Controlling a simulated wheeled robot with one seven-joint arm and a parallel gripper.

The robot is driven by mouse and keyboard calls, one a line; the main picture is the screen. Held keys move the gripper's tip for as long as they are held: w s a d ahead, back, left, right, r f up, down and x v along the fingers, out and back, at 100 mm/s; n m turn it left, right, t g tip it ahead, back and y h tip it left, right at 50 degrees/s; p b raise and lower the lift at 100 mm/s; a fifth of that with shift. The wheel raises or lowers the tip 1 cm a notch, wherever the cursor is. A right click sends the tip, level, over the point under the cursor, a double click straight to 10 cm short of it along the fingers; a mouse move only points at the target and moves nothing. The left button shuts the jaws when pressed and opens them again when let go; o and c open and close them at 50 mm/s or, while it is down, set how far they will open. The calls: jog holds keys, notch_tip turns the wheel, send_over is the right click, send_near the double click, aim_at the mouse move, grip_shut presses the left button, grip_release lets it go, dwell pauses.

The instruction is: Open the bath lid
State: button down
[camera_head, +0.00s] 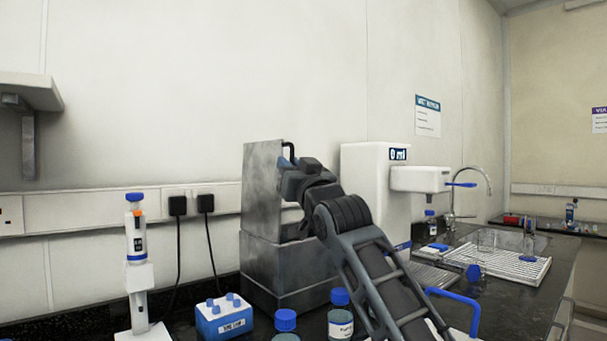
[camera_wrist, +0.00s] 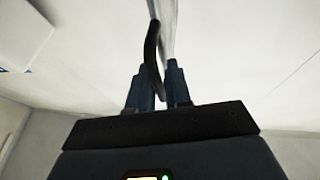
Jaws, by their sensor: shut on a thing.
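The bath is a grey metal box (camera_head: 262,272) on the dark bench in the head view. Its lid (camera_head: 262,175) stands raised, about upright, above the box. A black curved handle (camera_head: 289,150) is at the lid's upper right edge. My gripper (camera_head: 285,165) is at this handle, shut on it. In the wrist view, my gripper's two fingers (camera_wrist: 160,80) close around the black handle (camera_wrist: 152,45), and the lid (camera_wrist: 168,18) shows nearly edge-on behind it. My arm hides part of the bath's right side and its opening.
A blue block (camera_head: 224,318), a pipette on a stand (camera_head: 137,245) and blue-capped bottles (camera_head: 341,320) stand in front and to the left. A white dispenser (camera_head: 372,180) is close on the right. A sink with a drying rack (camera_head: 515,267) lies farther right.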

jog(key=shift+s+a+f+n+y+b, duration=0.15)
jog(key=shift+s+a+n+y, duration=0.25)
jog(key=shift+a+n, duration=0.2)
jog(key=shift+s+a+r+n+y+b, duration=0.15)
jog(key=shift+s+a+n+y, duration=0.3)
jog(key=shift+n, duration=0.25)
jog(key=shift+a+f, duration=0.1)
jog(key=c, duration=1.2)
grip_release()
jog(key=v, duration=0.7)
jog(key=shift+s+b, duration=0.35)
jog(key=shift+b, duration=0.05)
